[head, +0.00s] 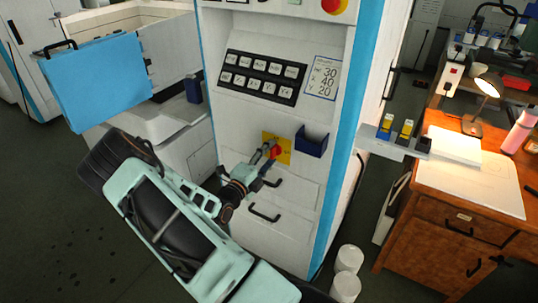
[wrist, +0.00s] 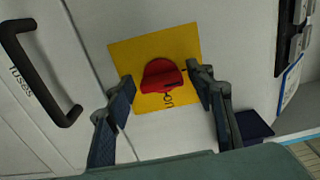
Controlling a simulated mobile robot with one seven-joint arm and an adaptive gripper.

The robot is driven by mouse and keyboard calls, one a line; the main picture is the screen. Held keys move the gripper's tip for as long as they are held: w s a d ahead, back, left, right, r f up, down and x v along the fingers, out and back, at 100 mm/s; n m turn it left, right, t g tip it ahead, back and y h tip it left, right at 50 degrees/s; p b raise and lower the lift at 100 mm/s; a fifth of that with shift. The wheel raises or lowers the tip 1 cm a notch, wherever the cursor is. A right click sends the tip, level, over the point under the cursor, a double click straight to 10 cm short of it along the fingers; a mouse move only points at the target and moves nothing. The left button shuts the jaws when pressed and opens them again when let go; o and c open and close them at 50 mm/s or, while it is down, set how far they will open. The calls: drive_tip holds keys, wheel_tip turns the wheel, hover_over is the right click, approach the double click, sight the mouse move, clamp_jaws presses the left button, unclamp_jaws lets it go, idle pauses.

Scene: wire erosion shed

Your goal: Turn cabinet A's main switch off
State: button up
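The main switch is a red rotary knob (head: 277,152) on a yellow plate (head: 287,157), low on the front of the white and blue cabinet (head: 232,120). No letter A is legible on it. In the wrist view the red knob (wrist: 162,76) sits near the middle of the yellow plate (wrist: 122,50). Dark lettering shows beside its grip; I cannot read it surely. My gripper (head: 268,158) is in front of the plate. In the wrist view my gripper (wrist: 164,84) is open, one finger each side of the knob, and nothing is held. Whether the fingers touch it is unclear.
A dark blue bin (head: 311,141) is mounted just right of the plate. Black drawer handles (head: 264,213) stick out below; a black handle (wrist: 40,75) is left in the wrist view. White cylinders (head: 347,272) stand on the floor. A wooden desk (head: 440,235) is at right.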

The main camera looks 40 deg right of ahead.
drive_tip(key=shift+a, duration=0.1)
drive_tip(key=v, duration=1.1)
drive_tip(key=shift+s+a, duration=0.2)
drive_tip(key=shift+a, duration=0.15)
